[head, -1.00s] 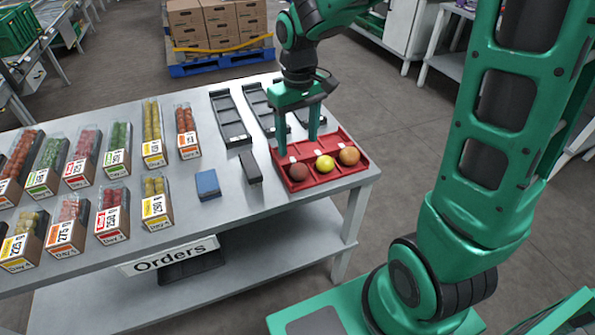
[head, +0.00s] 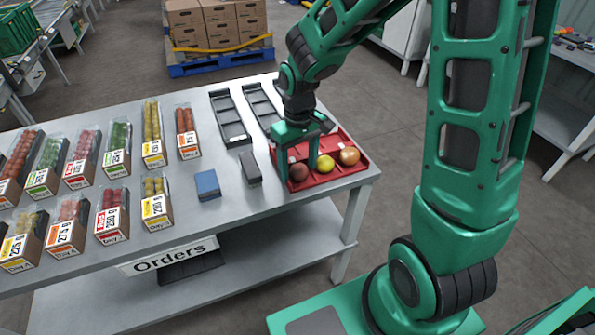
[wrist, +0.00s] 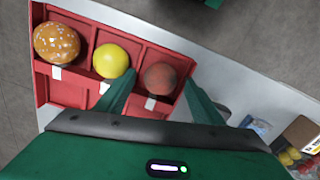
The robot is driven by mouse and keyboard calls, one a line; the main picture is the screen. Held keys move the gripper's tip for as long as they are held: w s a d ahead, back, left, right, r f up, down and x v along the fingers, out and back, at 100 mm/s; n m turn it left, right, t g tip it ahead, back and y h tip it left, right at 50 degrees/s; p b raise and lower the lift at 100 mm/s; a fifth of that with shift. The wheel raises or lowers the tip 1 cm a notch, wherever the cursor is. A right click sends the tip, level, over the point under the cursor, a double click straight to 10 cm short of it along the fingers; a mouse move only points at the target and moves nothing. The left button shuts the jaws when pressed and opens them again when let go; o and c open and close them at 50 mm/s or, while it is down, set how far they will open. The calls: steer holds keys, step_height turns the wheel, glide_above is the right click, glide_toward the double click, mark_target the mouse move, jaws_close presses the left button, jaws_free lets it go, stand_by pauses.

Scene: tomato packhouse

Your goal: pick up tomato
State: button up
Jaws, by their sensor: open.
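A red tray (head: 345,171) at the table's right end holds three round tomatoes, each in its own compartment. The dark red tomato (head: 299,172) is at the left, the yellow tomato (head: 325,164) in the middle and the orange one (head: 350,156) at the right. In the wrist view the orange tomato (wrist: 57,44) is speckled. My gripper (head: 298,168) is open and low over the dark red tomato's compartment. In the wrist view the dark red tomato (wrist: 160,79) lies between the fingertips; I cannot tell whether they touch it.
A dark grey block (head: 250,167) and a blue block (head: 207,184) lie left of the tray. Empty black trays (head: 230,118) lie behind. Several labelled tomato packs (head: 153,135) fill the left of the table (head: 225,220). The tray's dividers stand close to the fingers.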

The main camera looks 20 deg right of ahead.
steer(key=shift+c, duration=0.3)
steer(key=c, duration=0.8)
steer(key=shift+r, duration=0.1)
